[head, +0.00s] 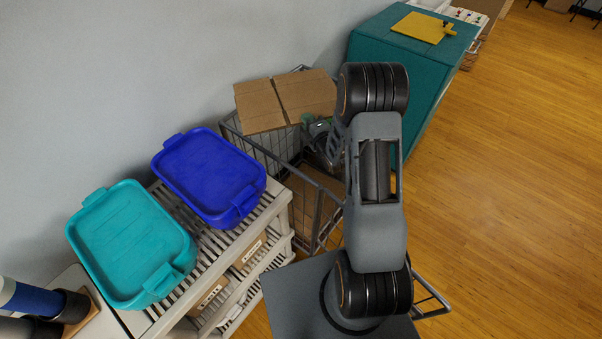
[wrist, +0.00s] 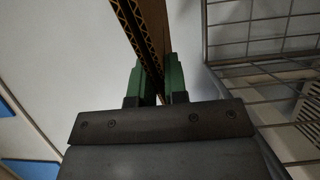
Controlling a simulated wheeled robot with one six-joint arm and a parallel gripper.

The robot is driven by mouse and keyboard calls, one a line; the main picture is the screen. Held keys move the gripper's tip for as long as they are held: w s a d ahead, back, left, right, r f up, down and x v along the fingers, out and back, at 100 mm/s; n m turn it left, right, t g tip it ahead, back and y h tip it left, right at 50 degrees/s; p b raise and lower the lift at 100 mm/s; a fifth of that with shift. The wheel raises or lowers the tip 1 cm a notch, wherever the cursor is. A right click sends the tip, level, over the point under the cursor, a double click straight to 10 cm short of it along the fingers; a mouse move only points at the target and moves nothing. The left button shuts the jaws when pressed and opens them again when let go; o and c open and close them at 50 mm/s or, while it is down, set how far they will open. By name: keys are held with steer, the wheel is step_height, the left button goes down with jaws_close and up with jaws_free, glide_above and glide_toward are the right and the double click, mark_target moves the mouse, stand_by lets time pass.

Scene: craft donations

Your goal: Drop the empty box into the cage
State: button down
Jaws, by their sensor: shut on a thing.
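My gripper (wrist: 158,80) is shut on this cardboard; in the head view the gripper (head: 308,120) is partly hidden by my arm. The wire cage (head: 318,180) stands below and around the box in the head view, and its bars (wrist: 262,45) show at the right of the wrist view. I cannot tell whether the box touches the cage rim.
A brown cardboard piece (head: 312,195) lies inside the cage. A slatted shelf (head: 205,250) to the left bears a blue bin (head: 208,175) and a teal bin (head: 130,240). A teal cabinet (head: 395,45) stands behind. Open wooden floor (head: 510,180) lies to the right.

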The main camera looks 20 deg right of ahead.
mark_target(332, 106)
steer(key=shift+n+y, duration=0.6)
steer(key=shift+y, duration=0.3)
steer(key=w+d+b, duration=0.1)
steer(key=d+b, duration=0.1)
steer(key=d, duration=0.1)
steer(key=w+d+b, duration=0.1)
steer(key=d+b, duration=0.1)
steer(key=d, duration=0.1)
steer(key=w+d+b, duration=0.1)
steer(key=d+b, duration=0.2)
steer(key=d, duration=0.1)
steer(key=shift+w, duration=0.3)
steer(key=d+r+b, duration=0.2)
steer(key=d+b, duration=0.2)
steer(key=d, duration=0.4)
step_height(332, 106, down, 6)
steer(key=b, duration=0.2)
steer(key=shift+s+d+h+b, duration=0.3)
steer(key=shift+s+d+b, duration=0.05)
steer(key=shift+s+d, duration=0.1)
steer(key=shift+r, duration=0.1)
